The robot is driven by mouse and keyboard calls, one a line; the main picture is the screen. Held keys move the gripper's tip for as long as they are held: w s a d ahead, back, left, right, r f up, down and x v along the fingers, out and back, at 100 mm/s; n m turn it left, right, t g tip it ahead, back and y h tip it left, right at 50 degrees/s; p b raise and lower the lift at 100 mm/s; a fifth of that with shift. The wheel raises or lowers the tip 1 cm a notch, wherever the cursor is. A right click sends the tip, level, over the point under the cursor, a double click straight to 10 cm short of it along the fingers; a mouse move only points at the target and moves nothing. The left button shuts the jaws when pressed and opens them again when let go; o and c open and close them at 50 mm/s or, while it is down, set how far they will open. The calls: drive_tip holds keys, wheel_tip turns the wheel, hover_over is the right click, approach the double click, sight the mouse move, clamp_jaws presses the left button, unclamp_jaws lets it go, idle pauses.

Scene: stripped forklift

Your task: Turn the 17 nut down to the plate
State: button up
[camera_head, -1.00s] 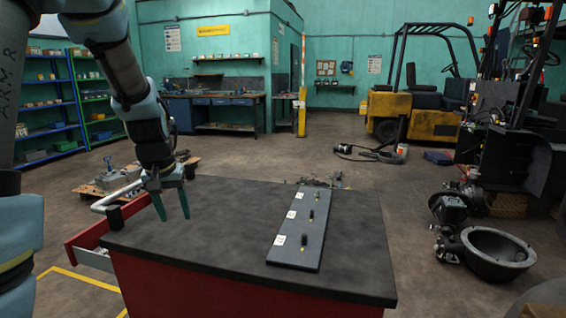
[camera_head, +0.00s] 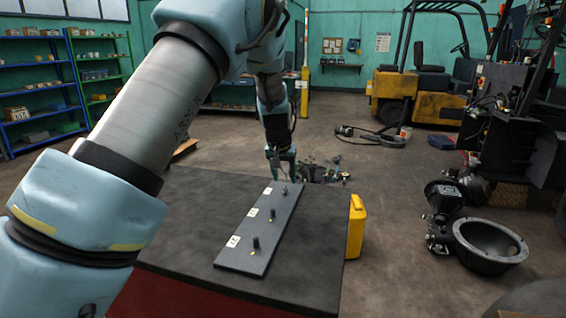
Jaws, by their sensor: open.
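A dark plate (camera_head: 240,262) lies on the black bench top. Three short upright studs or bolts stand along it: a near one (camera_head: 255,243), a middle one (camera_head: 272,213) and a far one (camera_head: 285,190). Each has a small white label to its left, too small to read, so I cannot tell which is the 17. Nuts are too small to make out clearly. My gripper (camera_head: 282,173) is open, pointing down at the plate's far end, close to the far stud. I cannot tell whether it touches anything; nothing shows between its fingers.
The black bench top (camera_head: 190,225) is clear left of the plate. A yellow case (camera_head: 356,227) stands at the bench's right side. Dark clutter (camera_head: 325,172) lies beyond the bench. A black bowl-shaped housing (camera_head: 490,246) is on the floor at right. My arm covers the left.

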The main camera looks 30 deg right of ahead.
sight(285, 189)
drive_tip(key=shift+p+x, duration=0.45)
drive_tip(key=shift+x, duration=1.7)
drive_tip(key=shift+a, duration=0.1)
clamp_jaws()
drive_tip(key=shift+w, duration=0.1)
